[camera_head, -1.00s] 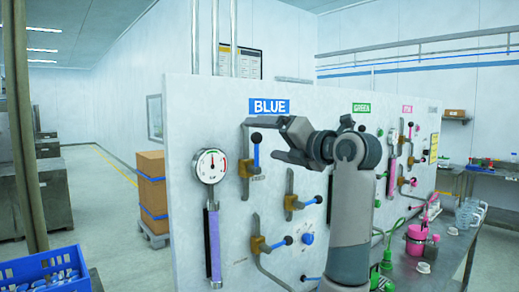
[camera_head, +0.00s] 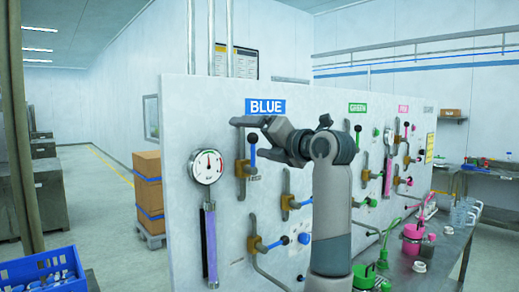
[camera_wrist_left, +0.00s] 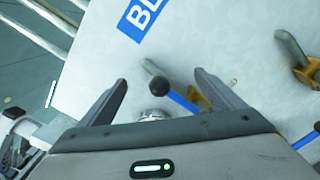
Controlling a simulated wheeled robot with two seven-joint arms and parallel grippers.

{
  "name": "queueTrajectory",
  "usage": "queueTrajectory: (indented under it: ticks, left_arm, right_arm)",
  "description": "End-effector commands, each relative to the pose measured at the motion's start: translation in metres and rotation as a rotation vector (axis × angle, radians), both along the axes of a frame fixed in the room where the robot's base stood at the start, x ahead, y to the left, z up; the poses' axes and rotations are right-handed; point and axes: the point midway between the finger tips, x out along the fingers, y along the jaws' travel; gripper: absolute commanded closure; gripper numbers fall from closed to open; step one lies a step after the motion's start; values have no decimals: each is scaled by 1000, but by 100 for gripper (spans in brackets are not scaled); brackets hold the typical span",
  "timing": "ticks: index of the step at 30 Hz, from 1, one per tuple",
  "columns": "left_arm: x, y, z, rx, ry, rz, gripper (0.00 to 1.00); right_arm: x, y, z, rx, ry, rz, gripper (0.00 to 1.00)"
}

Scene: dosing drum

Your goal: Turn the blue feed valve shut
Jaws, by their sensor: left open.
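The top valve under the BLUE sign has a yellow body (camera_head: 243,168) and a blue lever with a black knob (camera_head: 252,138). A small label below it is too small to read surely, perhaps FEED. The lever points up, roughly along its grey pipe. My left gripper (camera_head: 248,137) is open at the knob, its arm coming up in front of the panel. In the left wrist view, the black knob (camera_wrist_left: 159,87) lies between the open fingers (camera_wrist_left: 160,80), with the blue lever (camera_wrist_left: 183,101) running down to the right. Touching cannot be told. My right gripper is out of view.
Two more blue-levered valves (camera_head: 288,202) (camera_head: 258,245) sit lower on the white panel (camera_head: 180,140). A round gauge (camera_head: 207,166) is left of the valves. Green and pink valve groups stand to the right, above a bench with bottles.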

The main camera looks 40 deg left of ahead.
Motion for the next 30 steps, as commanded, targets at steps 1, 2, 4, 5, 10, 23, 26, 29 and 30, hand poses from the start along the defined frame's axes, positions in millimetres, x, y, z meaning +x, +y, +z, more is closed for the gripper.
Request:
queueTrajectory:
  ticks: [1,2,4,5,10,23,26,29,30]
  left_arm:
    - [0,0,0,0,0,0,12]
    - [0,0,0,0,0,0,12]
    - [1,0,-1,0,0,0,12]
    - [1,0,-1,0,0,0,12]
    - [5,0,-6,0,0,0,12]
    - [8,-1,-8,0,0,0,12]
    - [8,-1,-8,0,0,0,12]
    - [11,-1,-8,-1,1,-1,12]
    - [12,-1,-8,-1,2,-1,12]
  right_arm:
    - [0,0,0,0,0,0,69]
    - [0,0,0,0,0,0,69]
    - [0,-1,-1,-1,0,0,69]
    - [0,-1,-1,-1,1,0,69]
    - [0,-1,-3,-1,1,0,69]
    - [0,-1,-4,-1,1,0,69]
    - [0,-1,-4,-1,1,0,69]
    - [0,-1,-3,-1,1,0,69]
    - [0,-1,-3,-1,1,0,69]
